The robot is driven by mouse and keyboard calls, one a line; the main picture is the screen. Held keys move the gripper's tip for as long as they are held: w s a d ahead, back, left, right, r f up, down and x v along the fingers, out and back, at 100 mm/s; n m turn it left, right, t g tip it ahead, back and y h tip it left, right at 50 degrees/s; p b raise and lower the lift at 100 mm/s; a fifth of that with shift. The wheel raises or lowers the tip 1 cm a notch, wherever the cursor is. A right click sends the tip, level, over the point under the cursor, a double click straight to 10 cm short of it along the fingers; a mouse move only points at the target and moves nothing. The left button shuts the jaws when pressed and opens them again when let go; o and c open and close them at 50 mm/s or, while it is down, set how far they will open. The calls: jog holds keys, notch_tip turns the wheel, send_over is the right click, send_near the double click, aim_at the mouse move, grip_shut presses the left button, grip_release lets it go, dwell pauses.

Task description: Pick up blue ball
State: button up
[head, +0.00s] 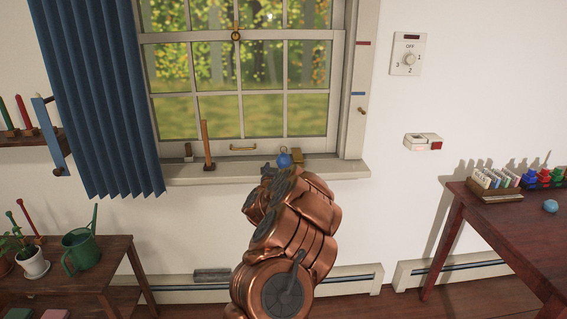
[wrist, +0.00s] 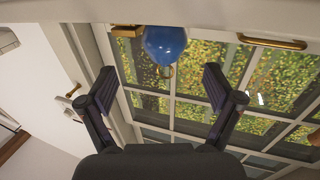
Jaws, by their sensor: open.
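A blue ball (head: 284,160) with a small ring on it is at the window sill, just past the end of my arm in the head view. In the wrist view the blue ball (wrist: 165,44) appears above the gap between the fingertips, apart from both fingers. My gripper (wrist: 158,76) is open and empty, with its dark fingers spread wide. In the head view my gripper (head: 268,172) is mostly hidden by my copper arm, close to the ball's lower left.
The window sill (head: 225,175) also holds an orange candle (head: 207,143) and small brass pieces. A blue curtain (head: 105,95) hangs at left. A side table (head: 100,247) has a green watering can (head: 80,248). The right table (head: 485,225) holds figures and a light blue lump (head: 551,205).

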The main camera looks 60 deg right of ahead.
aim_at(282, 163)
jog(key=shift+w+x, duration=0.15)
jog(key=shift+x, duration=0.65)
jog(key=shift+w+x, duration=0.15)
jog(key=shift+x, duration=0.6)
jog(key=shift+w+d+f, duration=0.15)
jog(key=shift+w+d, duration=0.1)
jog(key=shift+d, duration=0.3)
jog(key=shift+w+d, duration=0.15)
jog(key=shift+d, duration=0.35)
jog(key=c, duration=1.3)
